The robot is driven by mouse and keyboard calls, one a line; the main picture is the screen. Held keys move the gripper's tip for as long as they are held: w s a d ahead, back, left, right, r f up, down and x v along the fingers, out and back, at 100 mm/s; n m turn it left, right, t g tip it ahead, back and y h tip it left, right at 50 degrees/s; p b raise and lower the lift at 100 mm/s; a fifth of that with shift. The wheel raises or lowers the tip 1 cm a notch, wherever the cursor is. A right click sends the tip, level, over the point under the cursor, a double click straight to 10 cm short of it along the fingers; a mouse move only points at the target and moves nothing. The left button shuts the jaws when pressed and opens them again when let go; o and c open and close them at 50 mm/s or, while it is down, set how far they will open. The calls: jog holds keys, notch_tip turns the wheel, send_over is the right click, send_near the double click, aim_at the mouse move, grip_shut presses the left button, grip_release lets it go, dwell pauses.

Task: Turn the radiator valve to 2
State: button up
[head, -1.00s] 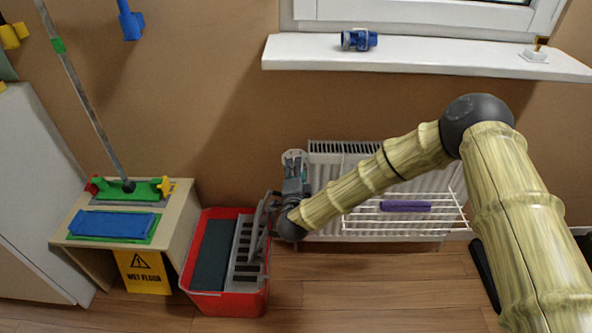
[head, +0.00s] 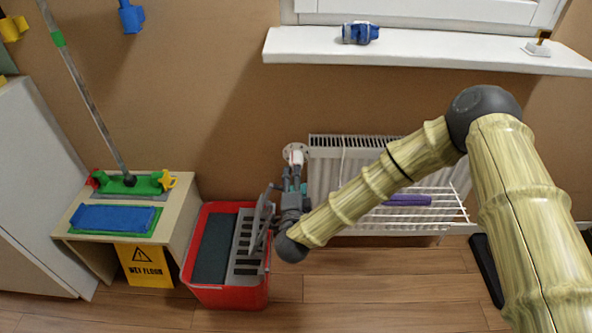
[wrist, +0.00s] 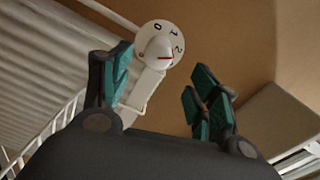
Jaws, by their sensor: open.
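The radiator valve is a white knob on a round white dial (wrist: 152,32) marked 0, 1 and 2 in the wrist view. A red mark on the knob points right, on the side of the 2; whether it lines up exactly I cannot tell. In the head view the valve (head: 296,156) is at the radiator's upper left corner. My gripper (wrist: 160,82) is open, its teal-padded fingers apart on either side of the valve's stem in the picture, with the knob beyond them. In the head view my gripper (head: 293,182) is just below the knob. I see no clear contact.
The white radiator (head: 325,180) carries a wire drying rack with a purple cloth (head: 408,200). A red bucket (head: 228,297) with a grey wringer stands close left of my gripper. A small wooden table (head: 180,228) stands farther left. A white windowsill (head: 430,52) is above.

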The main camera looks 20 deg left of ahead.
jog(key=shift+v, duration=1.95)
